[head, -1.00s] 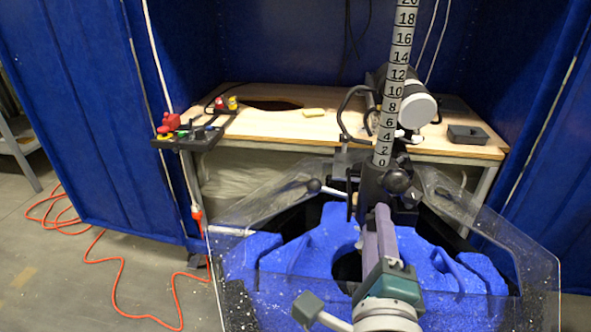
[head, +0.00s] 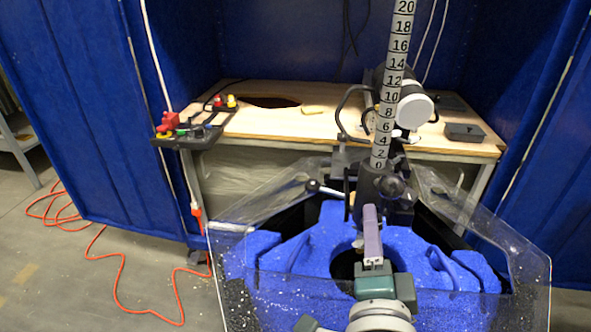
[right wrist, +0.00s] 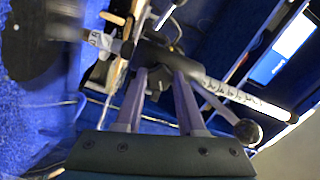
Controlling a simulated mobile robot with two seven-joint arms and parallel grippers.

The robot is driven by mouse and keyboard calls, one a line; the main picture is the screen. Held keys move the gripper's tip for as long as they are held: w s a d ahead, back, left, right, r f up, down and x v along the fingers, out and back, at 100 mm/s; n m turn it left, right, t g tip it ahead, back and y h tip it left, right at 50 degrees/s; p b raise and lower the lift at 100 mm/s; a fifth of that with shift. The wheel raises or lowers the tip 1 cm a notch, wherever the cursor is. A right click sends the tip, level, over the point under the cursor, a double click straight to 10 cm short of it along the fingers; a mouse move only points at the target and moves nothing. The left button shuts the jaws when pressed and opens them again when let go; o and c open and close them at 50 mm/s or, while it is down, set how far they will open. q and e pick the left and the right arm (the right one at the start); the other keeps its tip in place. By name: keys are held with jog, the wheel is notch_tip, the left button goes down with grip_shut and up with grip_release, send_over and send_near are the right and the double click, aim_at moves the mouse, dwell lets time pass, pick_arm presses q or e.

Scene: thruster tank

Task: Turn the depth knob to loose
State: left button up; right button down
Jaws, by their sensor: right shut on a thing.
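The depth column, a white numbered scale (head: 391,105), rises from a dark clamp body (head: 377,190) at the front of the bench. My right gripper (head: 370,212) reaches up to the front of this clamp body. In the right wrist view its two purple-grey fingers (right wrist: 158,92) are closed on a dark piece, the depth knob (right wrist: 157,82). The fingers hide most of the knob, and I cannot read any marking for loose. A round black knob (head: 390,186) sits just right of the fingers, apart from them. My left gripper is not in view.
A clear-walled tank (head: 245,270) with blue foam parts (head: 305,245) lies under my right arm. A lever with a black ball end (head: 313,185) sticks out left of the clamp. A control box (head: 190,135) stands on the wooden bench (head: 285,122). An orange cable (head: 120,275) lies on the floor.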

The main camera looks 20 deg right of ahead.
dwell(0.3)
jog(key=c, duration=0.5)
grip_release()
jog(key=p+v, duration=0.1)
jog(key=v, duration=0.9)
